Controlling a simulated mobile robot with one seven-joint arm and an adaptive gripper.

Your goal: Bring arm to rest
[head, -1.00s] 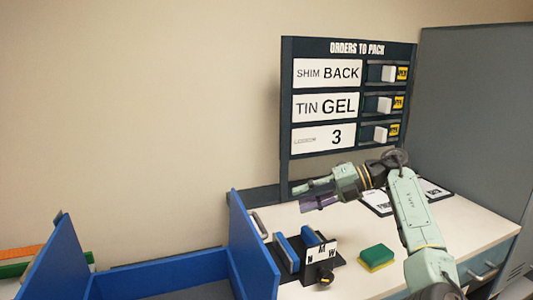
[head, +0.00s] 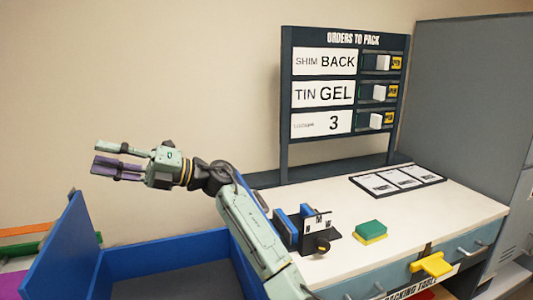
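My gripper (head: 97,156) is at the left in the head view, raised in front of the bare wall and pointing left. Its two fingers, one pale green above and one purple below, stand apart with nothing seen between them. My arm (head: 250,225) runs from the bottom middle up to a bend and then left to the gripper. The gripper is above the blue-walled bin (head: 165,250) and clear of the table.
The white packing table (head: 450,212) bears a black stand (head: 322,246) with blue pieces, a green and yellow block (head: 370,231) and a card tray (head: 398,180). An order board (head: 345,38) stands behind. A yellow piece (head: 432,264) is at the drawer front. A grey cabinet (head: 470,110) is right.

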